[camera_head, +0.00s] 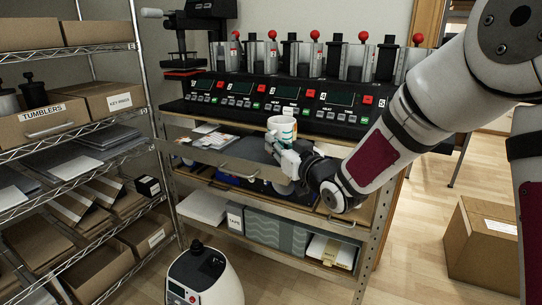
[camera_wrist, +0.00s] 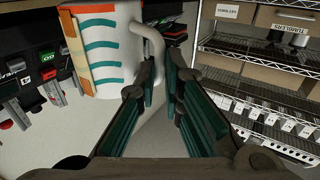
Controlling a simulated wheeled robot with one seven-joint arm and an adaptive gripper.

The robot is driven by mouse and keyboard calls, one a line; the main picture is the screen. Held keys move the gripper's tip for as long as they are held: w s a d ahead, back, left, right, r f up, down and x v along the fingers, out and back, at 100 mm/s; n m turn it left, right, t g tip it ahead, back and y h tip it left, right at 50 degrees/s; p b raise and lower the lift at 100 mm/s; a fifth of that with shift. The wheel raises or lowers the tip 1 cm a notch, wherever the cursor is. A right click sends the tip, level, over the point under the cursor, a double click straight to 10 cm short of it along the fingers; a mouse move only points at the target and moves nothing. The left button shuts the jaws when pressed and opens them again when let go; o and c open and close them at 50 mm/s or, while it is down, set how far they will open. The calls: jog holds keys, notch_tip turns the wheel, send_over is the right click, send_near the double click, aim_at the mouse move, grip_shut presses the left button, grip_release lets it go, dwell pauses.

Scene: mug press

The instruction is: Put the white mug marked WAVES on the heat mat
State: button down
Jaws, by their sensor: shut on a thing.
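The white mug (camera_head: 283,128) is in front of the press row in the head view. In the wrist view the mug (camera_wrist: 105,50) shows teal wave marks and orange patches, and appears tilted. My gripper (camera_head: 279,148) is shut on the mug's handle. In the wrist view my gripper (camera_wrist: 162,78) has its teal-padded fingers on either side of the handle's lower part. The mug's underside and any lettering cannot be made out. I cannot pick out the heat mat with certainty; a dark grey flat area lies left of the mug.
A row of mug presses (camera_head: 310,92) with red knobs and displays stands behind the mug. A wire shelf (camera_head: 82,145) with boxes is at far left. A cardboard box (camera_head: 485,245) stands on the floor at right.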

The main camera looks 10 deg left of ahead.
jog(key=shift+x, duration=0.85)
jog(key=shift+a+f, duration=0.15)
jog(key=shift+a, duration=0.1)
jog(key=shift+s+f, duration=0.1)
jog(key=shift+f, duration=1.5)
jog(key=shift+f+b, duration=0.2)
jog(key=shift+b, duration=0.2)
jog(key=c, duration=1.7)
grip_release()
jog(key=shift+s+d+r, duration=0.1)
jog(key=shift+d+r, duration=0.05)
jog(key=shift+r, duration=0.05)
jog(key=v, duration=1.1)
jog(key=shift+s+d+p, duration=0.25)
jog(key=shift+s+p, duration=0.05)
